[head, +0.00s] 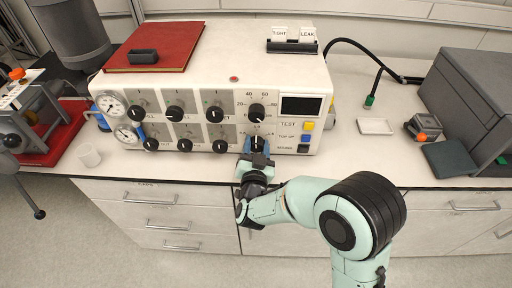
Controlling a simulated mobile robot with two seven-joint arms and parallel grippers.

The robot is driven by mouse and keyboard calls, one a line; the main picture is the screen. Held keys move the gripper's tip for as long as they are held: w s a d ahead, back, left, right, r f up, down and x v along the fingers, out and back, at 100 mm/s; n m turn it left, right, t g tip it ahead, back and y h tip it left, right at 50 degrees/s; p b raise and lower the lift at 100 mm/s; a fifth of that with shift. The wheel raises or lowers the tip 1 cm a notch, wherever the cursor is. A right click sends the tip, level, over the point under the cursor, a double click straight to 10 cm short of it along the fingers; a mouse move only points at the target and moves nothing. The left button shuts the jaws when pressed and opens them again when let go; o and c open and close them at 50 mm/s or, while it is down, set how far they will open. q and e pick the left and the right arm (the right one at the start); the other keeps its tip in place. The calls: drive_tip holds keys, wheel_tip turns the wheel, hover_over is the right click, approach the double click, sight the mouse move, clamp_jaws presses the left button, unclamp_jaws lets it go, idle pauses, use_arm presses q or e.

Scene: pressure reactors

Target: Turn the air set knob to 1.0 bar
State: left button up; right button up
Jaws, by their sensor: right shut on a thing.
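The white control panel box (215,82) stands on the counter with rows of black knobs on its front. The air set knob (257,142) appears to be the lower right one, below a small printed scale. My right gripper (257,148) reaches up to it from the front, with its blue fingertips on either side, shut on the knob. The fingers partly cover the knob, and its pointer and exact setting are too small to read. Two round gauges (112,104) sit at the panel's left end; their needles cannot be read. My left gripper is not in view.
A red book (180,40) lies on top of the box, near a stand with TIGHT and LEAK cards (293,36). A white tray (375,126) and a grey machine (470,85) are to the right.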

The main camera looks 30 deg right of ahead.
drive_tip(key=shift+f, duration=0.1)
idle(0.3)
drive_tip(key=o, duration=1.1)
drive_tip(key=shift+c, duration=0.2)
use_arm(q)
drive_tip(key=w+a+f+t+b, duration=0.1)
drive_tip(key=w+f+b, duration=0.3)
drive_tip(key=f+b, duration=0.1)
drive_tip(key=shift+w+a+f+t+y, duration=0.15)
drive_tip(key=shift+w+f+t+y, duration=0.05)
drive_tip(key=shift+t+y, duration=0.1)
use_arm(e)
drive_tip(key=v, duration=1.3)
drive_tip(key=shift+a, duration=0.15)
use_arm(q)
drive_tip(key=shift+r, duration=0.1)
